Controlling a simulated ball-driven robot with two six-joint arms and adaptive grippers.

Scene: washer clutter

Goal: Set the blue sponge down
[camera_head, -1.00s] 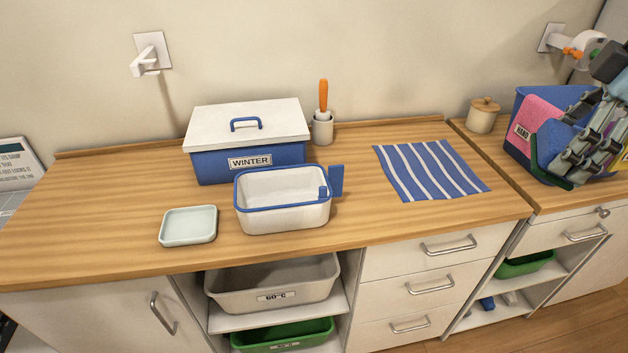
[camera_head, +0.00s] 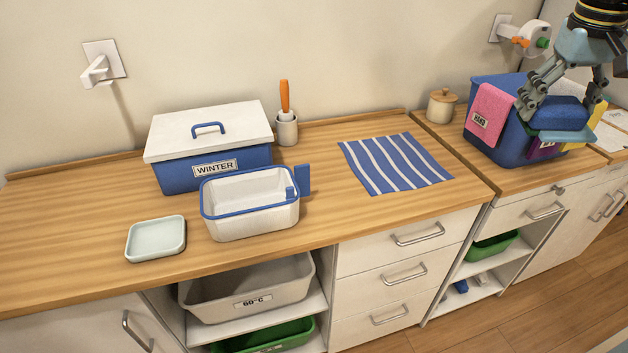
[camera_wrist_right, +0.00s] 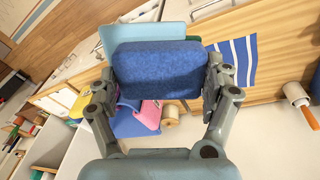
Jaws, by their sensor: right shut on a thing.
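The blue sponge (camera_wrist_right: 158,68) is a rounded block that spans the space between the two fingers of my right gripper (camera_wrist_right: 162,85) in the right wrist view. My right gripper (camera_head: 561,100) is shut on it. In the head view the sponge (camera_head: 553,113) is over the blue basket (camera_head: 483,142) on the right counter; I cannot tell whether they touch. A pale teal piece (camera_head: 566,136) shows just below the sponge; what it belongs to is unclear. My left gripper is not in view.
A pink cloth (camera_head: 491,108) hangs over the basket's side. A lidded wooden jar (camera_head: 441,106) stands left of it. The main counter holds a striped cloth (camera_head: 395,164), a white tub (camera_head: 250,218), a WINTER box (camera_head: 215,170) and a pale dish (camera_head: 155,239). Bare wood lies between them.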

